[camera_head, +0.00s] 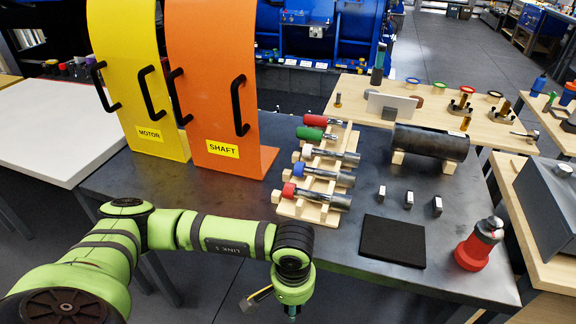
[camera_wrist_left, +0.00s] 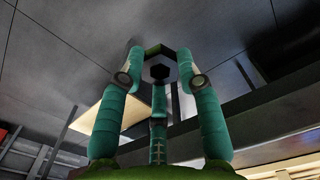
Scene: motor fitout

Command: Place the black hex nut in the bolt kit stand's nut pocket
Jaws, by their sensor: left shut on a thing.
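My left gripper (camera_wrist_left: 160,76) has its teal fingers closed around a small dark hex shape, the black hex nut (camera_wrist_left: 159,71), at the fingertips in the left wrist view. In the head view my left gripper (camera_head: 292,309) hangs low at the bottom middle, pointing down in front of the grey table. The nut is too small or hidden to make out there. Upright brass-coloured bolts (camera_head: 462,102) stand on the wooden table at the back right. I cannot tell which fixture is the bolt kit stand, and no nut pocket can be made out. My right gripper is not in view.
A wooden rack (camera_head: 318,211) of coloured-handled tools, a dark cylinder (camera_head: 432,142), a black pad (camera_head: 392,241) and a red bottle-like object (camera_head: 473,252) stand on the grey table. Yellow (camera_head: 128,60) and orange (camera_head: 212,70) panels rise at the left.

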